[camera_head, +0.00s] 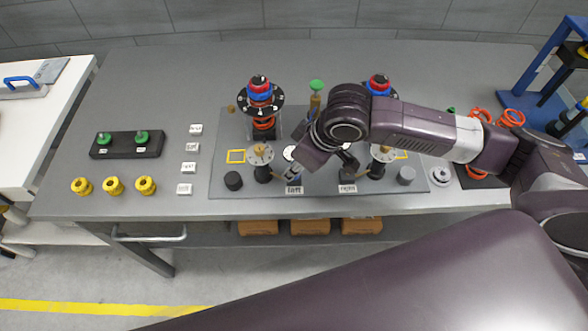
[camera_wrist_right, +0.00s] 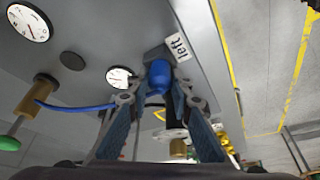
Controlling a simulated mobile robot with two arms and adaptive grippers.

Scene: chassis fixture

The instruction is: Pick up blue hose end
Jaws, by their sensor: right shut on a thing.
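The blue hose end (camera_wrist_right: 160,78) shows in the right wrist view as a blue plug between the fingers of my right gripper (camera_wrist_right: 157,96). The gripper is shut on it, next to the "left" label (camera_wrist_right: 179,46). Thin blue hose (camera_wrist_right: 85,106) shows to the left, behind one finger. In the head view my right gripper (camera_head: 290,170) is low over the grey panel, just above the "left" label (camera_head: 294,190). The hose end is hidden or too small to tell there. My left gripper is not in view.
Dial posts stand left (camera_head: 260,154) and right (camera_head: 383,153) of the gripper. A green-knobbed valve (camera_head: 316,87) and red-blue stacks (camera_head: 260,92) stand behind. Yellow rings (camera_head: 113,186) lie farther left. The table's front edge is near.

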